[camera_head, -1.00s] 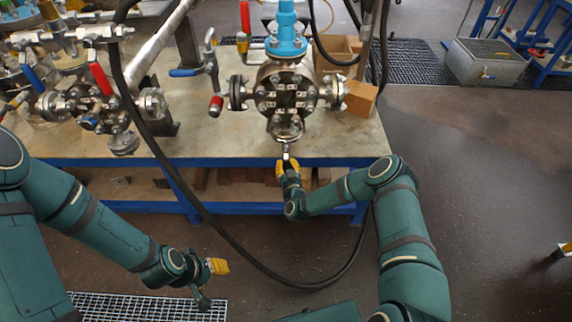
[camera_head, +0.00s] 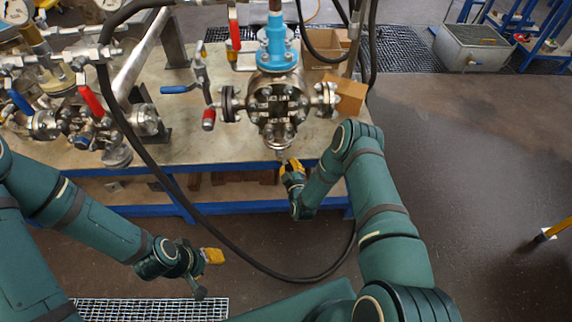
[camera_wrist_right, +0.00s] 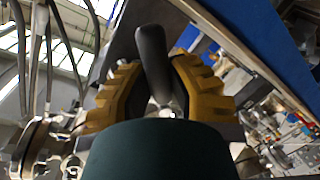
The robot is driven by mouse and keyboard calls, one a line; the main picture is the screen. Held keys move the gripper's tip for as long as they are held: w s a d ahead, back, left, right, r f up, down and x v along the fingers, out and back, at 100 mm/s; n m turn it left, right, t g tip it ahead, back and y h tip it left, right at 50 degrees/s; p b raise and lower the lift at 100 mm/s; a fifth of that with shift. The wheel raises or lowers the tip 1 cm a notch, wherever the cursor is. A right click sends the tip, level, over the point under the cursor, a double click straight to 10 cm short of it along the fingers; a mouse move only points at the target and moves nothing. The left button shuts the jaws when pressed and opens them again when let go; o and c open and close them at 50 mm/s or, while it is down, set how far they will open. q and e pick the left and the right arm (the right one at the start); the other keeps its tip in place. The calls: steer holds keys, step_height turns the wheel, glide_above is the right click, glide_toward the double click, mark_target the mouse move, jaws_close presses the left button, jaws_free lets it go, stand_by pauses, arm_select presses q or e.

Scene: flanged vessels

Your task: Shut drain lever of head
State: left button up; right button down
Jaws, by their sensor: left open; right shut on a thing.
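The head is a steel flanged vessel (camera_head: 278,104) with a blue top fitting (camera_head: 277,48), standing on the bench. Its lower flange (camera_head: 279,134) is near the bench's front edge. My right gripper (camera_head: 291,169) is just below that flange, its yellow fingers tilted. In the right wrist view its yellow fingers (camera_wrist_right: 157,85) are closed around a dark lever handle (camera_wrist_right: 152,55), which sticks out beyond them. The lever's pivot is mostly hidden by the gripper. My left gripper (camera_head: 212,257) is open and empty, low at the left, away from the bench.
A black hose (camera_head: 150,165) loops from the bench down between my arms.

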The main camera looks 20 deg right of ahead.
steer(key=r+n, duration=0.1)
steer(key=n, duration=0.1)
steer(key=d+r+n, duration=0.1)
steer(key=n, duration=0.1)
steer(key=shift+s+d+g+h+p, duration=0.15)
steer(key=shift+g+h+p, duration=0.15)
steer(key=shift+p, duration=0.1)
steer(key=shift+s+d+r+n+g+h, duration=0.15)
steer(key=shift+r+n+h, duration=0.3)
steer(key=shift+n, duration=0.6)
steer(key=shift+d+r+n+g+h, duration=0.15)
steer(key=shift+r+n+h, duration=0.1)
steer(key=shift+r+n, duration=0.6)
steer(key=shift+f+n, duration=0.15)
steer(key=shift+n, duration=0.15)
steer(key=c, duration=0.9)
jaws_free()
steer(key=shift+o, duration=0.2)
steer(key=v, duration=1.2)
